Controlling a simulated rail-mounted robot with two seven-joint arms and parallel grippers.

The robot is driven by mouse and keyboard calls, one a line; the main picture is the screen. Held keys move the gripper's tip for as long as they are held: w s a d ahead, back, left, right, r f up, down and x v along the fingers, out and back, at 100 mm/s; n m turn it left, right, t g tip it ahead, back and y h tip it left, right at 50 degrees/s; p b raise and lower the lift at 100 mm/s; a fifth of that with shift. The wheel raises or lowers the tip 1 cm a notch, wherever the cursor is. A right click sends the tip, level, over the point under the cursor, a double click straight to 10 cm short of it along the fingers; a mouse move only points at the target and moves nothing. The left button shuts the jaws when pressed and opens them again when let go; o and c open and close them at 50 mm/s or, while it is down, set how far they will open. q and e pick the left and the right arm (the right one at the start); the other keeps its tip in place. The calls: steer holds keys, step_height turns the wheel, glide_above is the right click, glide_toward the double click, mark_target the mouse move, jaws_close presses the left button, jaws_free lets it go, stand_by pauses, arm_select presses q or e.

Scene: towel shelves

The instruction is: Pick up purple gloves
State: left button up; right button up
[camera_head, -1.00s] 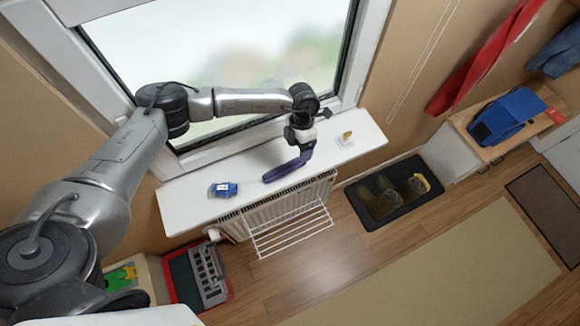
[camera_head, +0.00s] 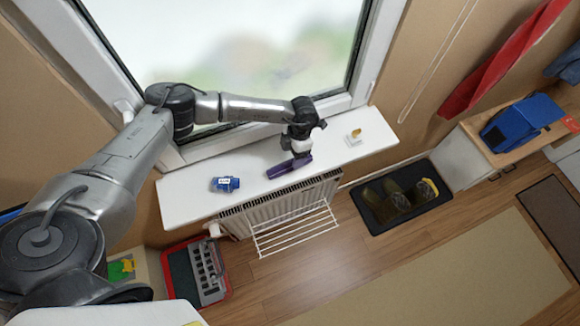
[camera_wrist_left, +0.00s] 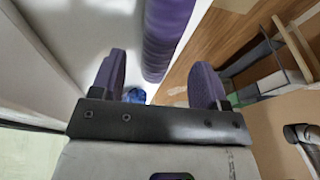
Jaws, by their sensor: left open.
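The purple gloves (camera_head: 289,168) look like a long, narrow purple bundle at the front edge of the white windowsill (camera_head: 190,205). My left gripper (camera_head: 300,152) is right above the bundle's right end in the head view. In the left wrist view my gripper (camera_wrist_left: 158,82) is open, its two purple-looking fingers apart. The purple bundle (camera_wrist_left: 166,38) runs down from the top edge, ending just beyond the gap between the fingers. I cannot tell whether the fingers touch it. My right gripper is not in view.
A small blue item (camera_head: 226,184) lies on the sill left of the gloves, and a small white and yellow item (camera_head: 354,136) lies to the right. A radiator (camera_head: 290,200) with a drying rack (camera_head: 300,228) is below. The window (camera_head: 230,60) stands close behind the arm.

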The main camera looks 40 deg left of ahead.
mark_target(291, 163)
arm_select(q)
steer(key=b+x, duration=0.2)
steer(key=x, duration=0.3)
steer(key=shift+s+r, duration=0.1)
steer(key=shift+c, duration=0.2)
steer(key=c, duration=0.7)
steer(key=shift+r, duration=0.1)
